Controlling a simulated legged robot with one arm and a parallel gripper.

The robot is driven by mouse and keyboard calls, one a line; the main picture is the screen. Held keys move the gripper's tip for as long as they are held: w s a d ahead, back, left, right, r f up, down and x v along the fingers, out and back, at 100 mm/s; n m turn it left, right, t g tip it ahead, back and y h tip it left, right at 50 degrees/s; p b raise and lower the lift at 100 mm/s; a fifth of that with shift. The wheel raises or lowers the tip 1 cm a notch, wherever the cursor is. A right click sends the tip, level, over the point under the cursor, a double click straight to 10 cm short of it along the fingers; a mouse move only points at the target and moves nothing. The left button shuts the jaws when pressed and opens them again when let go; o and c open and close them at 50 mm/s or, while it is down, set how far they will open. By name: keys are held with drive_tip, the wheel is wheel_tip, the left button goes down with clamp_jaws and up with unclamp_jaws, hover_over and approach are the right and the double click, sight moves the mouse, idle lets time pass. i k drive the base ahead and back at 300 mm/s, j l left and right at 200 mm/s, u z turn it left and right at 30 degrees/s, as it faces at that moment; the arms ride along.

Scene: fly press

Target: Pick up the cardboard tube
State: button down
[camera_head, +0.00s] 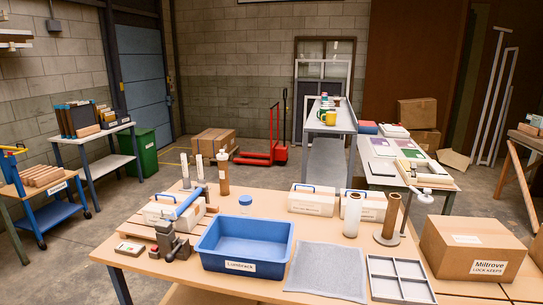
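A brown cardboard-coloured tube (391,216) stands upright on the right half of the wooden table (270,203). Another brown upright cylinder (223,176) stands at the table's back left and has a narrower top. My gripper is not in view.
A blue bin (210,262) labelled Lumbrack, a grey mat (322,270) and a grey divided tray (372,289) lie along the front. White boxes (312,199) stand behind. A large cardboard box (455,250) is to the right.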

sight(391, 217)
drive_tip(key=i, duration=0.65)
drive_tip(key=i+z, duration=0.2)
drive_tip(key=z, duration=0.15)
drive_tip(key=i+z, duration=0.2)
drive_tip(key=z, duration=0.2)
drive_tip(key=i+j+z, duration=0.15)
drive_tip(key=z, duration=0.65)
drive_tip(key=i, duration=0.05)
